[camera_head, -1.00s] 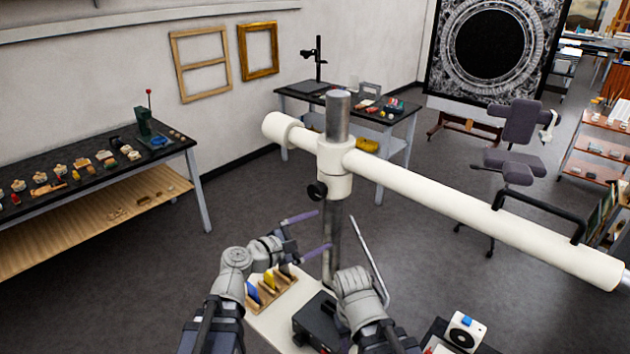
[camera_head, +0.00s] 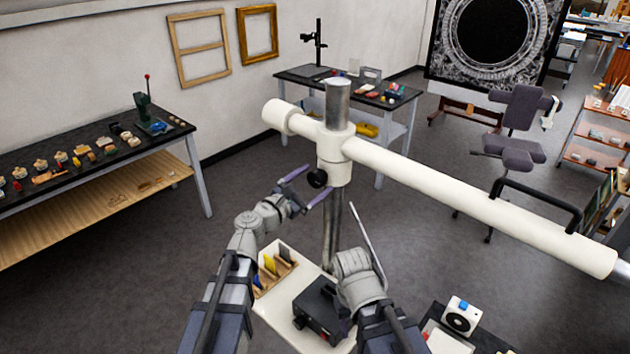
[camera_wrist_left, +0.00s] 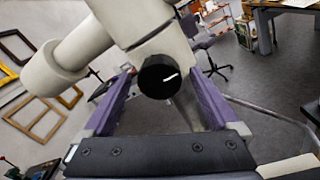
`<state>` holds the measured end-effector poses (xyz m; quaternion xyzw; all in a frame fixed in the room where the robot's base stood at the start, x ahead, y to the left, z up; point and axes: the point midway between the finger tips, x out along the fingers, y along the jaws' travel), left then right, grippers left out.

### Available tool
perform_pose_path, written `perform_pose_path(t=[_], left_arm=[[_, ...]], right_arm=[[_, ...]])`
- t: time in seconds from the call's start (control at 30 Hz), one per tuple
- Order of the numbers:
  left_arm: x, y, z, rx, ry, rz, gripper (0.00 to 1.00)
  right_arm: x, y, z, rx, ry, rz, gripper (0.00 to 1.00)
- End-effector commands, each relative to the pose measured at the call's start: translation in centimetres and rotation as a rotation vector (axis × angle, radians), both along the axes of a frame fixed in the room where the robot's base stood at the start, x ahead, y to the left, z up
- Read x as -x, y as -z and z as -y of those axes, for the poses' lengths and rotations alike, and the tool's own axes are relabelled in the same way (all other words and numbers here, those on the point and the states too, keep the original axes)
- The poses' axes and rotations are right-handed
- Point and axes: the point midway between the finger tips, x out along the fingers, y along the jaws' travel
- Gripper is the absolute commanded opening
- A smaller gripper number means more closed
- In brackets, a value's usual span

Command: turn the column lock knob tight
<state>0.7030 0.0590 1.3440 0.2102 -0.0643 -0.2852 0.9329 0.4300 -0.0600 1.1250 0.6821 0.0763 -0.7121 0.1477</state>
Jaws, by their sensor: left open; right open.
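The column lock knob (camera_head: 317,178) is a black round knob on the left side of the cream collar (camera_head: 338,152) on the steel column (camera_head: 336,225). In the left wrist view the knob (camera_wrist_left: 159,76) faces me with a white line mark, tilted slightly up to the right. My left gripper (camera_head: 309,182) is open, its purple fingers spread to either side of the knob. In the left wrist view its fingertips (camera_wrist_left: 160,85) lie left and right of the knob, with gaps showing. My right gripper (camera_head: 370,240) is low beside the column, partly hidden by its own wrist, and holds nothing visible.
A long cream boom (camera_head: 470,205) runs from the collar to the right, with a black handle (camera_head: 540,207). A white stand top (camera_head: 275,308) carries a black box (camera_head: 320,308) and a wooden rack (camera_head: 272,272). Workbenches stand along the wall.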

Motion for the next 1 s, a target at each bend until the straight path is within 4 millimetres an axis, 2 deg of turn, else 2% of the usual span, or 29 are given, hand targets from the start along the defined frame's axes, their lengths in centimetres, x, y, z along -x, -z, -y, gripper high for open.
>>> perform_pose_path(t=[0.1,0.4,1.0], left_arm=[[-0.60,0.00,0.39,0.000,0.000,0.000,0.94],[-0.65,0.00,0.47,-0.001,0.000,0.001,0.94],[-0.62,0.01,0.47,-0.001,0.000,0.001,0.26]], right_arm=[[0.00,0.00,0.00,0.000,0.000,0.000,0.47],[0.00,0.00,-0.01,0.000,0.000,0.000,0.47],[0.00,0.00,0.00,0.000,0.000,0.000,0.47]])
